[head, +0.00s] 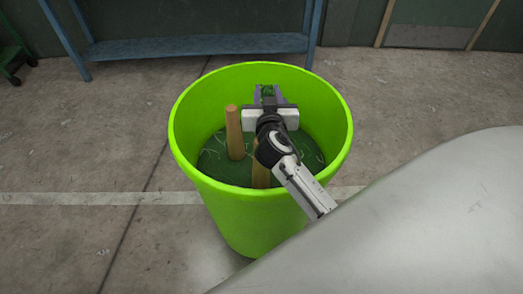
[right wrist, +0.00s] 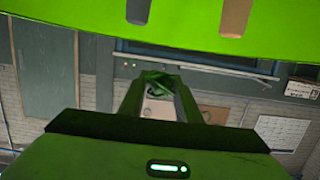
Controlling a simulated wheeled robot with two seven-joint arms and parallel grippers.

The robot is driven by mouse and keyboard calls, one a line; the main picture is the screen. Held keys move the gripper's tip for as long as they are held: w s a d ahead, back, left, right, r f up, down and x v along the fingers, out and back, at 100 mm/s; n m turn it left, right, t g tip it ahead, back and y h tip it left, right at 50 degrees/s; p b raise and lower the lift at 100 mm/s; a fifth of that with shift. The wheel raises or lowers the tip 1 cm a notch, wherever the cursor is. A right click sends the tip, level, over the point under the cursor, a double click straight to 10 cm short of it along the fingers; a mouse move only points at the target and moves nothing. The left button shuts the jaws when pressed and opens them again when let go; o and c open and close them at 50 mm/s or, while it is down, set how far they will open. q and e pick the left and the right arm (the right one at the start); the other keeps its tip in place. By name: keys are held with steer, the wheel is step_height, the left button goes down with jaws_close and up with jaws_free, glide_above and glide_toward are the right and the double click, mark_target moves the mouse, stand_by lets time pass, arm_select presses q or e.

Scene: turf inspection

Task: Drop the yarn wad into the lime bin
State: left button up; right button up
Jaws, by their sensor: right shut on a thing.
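The lime bin (head: 186,150) stands upright on the floor in the middle of the head view, open at the top. My right gripper (head: 268,92) shows against the far inside wall of the bin, with its arm crossing the near rim in the picture. It is shut on the yarn wad (head: 267,91), a small dark green clump between the fingers. The wad also shows between the fingertips in the right wrist view (right wrist: 158,80). I cannot tell how high the gripper is relative to the rim. My left gripper is not in view.
Two wooden sticks (head: 235,133) stand in the bin, one partly hidden by my arm. Dark green material with pale threads (head: 212,160) covers the bin's bottom. A blue metal bench (head: 195,46) stands behind. The concrete floor (head: 90,150) at left is clear.

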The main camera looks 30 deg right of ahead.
steer(key=shift+f, duration=0.7)
steer(key=o, duration=1.1)
steer(key=shift+r, duration=0.1)
step_height(320, 180, up, 10)
steer(key=shift+f+p, duration=0.1)
steer(key=shift+p, duration=0.55)
